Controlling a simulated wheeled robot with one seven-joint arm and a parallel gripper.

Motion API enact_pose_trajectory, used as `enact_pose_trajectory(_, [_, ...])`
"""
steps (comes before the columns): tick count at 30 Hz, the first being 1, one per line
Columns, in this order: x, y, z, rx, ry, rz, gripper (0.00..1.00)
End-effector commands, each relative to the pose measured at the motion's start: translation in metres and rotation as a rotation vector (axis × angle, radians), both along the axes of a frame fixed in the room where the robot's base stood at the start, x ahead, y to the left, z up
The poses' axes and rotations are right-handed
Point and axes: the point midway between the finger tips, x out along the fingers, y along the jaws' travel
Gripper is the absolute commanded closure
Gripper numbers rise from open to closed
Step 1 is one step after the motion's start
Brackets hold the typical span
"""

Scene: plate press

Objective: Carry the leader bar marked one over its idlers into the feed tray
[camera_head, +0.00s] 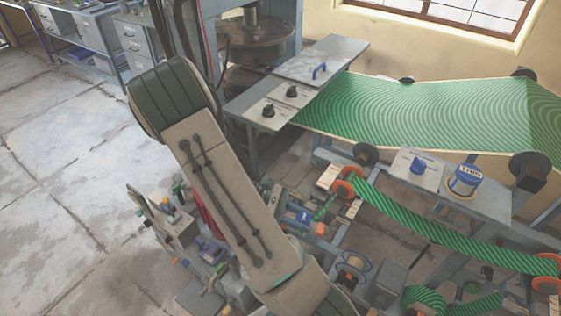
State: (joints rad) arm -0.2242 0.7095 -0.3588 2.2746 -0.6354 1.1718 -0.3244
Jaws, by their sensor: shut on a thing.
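My gripper is not in view; my grey arm crosses the left middle and runs off the bottom edge. I cannot make out the leader bar marked one or its marking. A narrow green striped web (440,229) slopes from an orange-flanged roller (344,188) down to another orange-flanged roller (546,265) at the right edge. A second green striped piece curls around a roller (424,299) at the bottom right. I cannot tell which rollers are the bar's idlers. The feed tray cannot be identified for certain.
A wide green web (430,112) stretches across the upper right beside a grey control panel (283,102) with black knobs. Machine parts crowd the lower middle. Open concrete floor (60,190) lies at left.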

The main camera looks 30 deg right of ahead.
Motion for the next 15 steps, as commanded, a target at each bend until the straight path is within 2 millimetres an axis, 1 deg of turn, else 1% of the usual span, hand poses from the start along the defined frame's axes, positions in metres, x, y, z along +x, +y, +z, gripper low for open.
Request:
enact_pose_trajectory(1, [0.008, -0.009, 0.006, -0.001, -0.001, 0.100, 0.99])
enact_pose_trajectory(3, [0.021, -0.022, 0.013, -0.001, -0.002, 0.235, 0.99])
enact_pose_trajectory(6, [0.042, -0.037, 0.022, 0.000, -0.002, 0.419, 0.99])
enact_pose_trajectory(11, [0.078, -0.050, 0.035, 0.000, -0.003, 0.687, 0.99])
enact_pose_trajectory(15, [0.108, -0.052, 0.043, 0.000, -0.003, 0.897, 0.99])
